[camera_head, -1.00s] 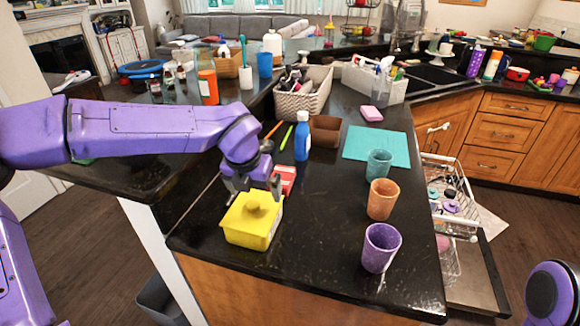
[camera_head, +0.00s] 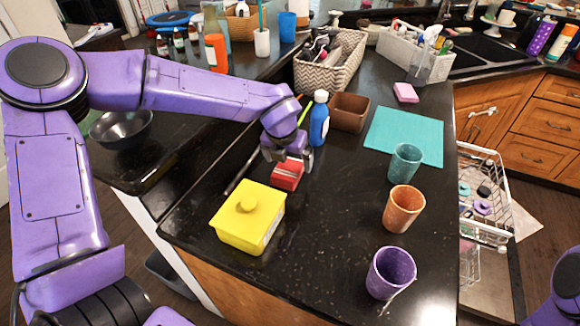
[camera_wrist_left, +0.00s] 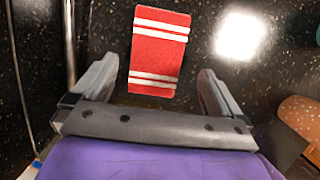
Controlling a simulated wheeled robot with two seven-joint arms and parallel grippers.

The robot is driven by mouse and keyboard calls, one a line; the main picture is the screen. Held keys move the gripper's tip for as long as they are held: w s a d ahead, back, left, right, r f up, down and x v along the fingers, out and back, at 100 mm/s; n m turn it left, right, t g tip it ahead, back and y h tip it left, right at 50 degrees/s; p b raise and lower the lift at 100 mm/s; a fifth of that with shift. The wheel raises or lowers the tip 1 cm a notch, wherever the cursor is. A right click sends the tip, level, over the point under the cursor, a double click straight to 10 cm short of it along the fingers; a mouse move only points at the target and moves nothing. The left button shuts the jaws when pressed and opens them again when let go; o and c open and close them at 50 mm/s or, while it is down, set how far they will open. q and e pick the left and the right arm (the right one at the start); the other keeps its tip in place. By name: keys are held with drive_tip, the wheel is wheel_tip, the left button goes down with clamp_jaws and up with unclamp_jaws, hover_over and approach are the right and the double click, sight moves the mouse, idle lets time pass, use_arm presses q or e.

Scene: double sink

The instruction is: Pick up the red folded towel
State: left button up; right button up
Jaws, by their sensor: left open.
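The red folded towel (camera_head: 287,175) with white stripes lies on the black counter behind the yellow lidded box (camera_head: 249,217). My left gripper (camera_head: 287,160) is at the towel, coming in from above and behind it. In the left wrist view the towel (camera_wrist_left: 159,50) lies ahead and between the two open fingers of the left gripper (camera_wrist_left: 155,85), with a gap on each side. Its near end reaches between the fingertips. Only a purple part of my right arm shows at the lower right edge; its gripper is out of view.
A blue bottle (camera_head: 319,118) stands just behind and right of the left gripper, beside a brown box (camera_head: 349,112). The teal mat (camera_head: 404,135) and teal, orange (camera_head: 403,208) and purple cups (camera_head: 390,272) stand to the right. Counter between towel and cups is clear.

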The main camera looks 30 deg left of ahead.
sight(289, 166)
use_arm(q)
drive_tip(key=x, duration=0.3)
drive_tip(key=p+x, duration=0.1)
drive_tip(key=shift+w+a+f, duration=0.15)
drive_tip(key=shift+a+f, duration=0.05)
drive_tip(key=shift+a, duration=0.1)
drive_tip(key=c, duration=1)
drive_tip(key=shift+c, duration=0.2)
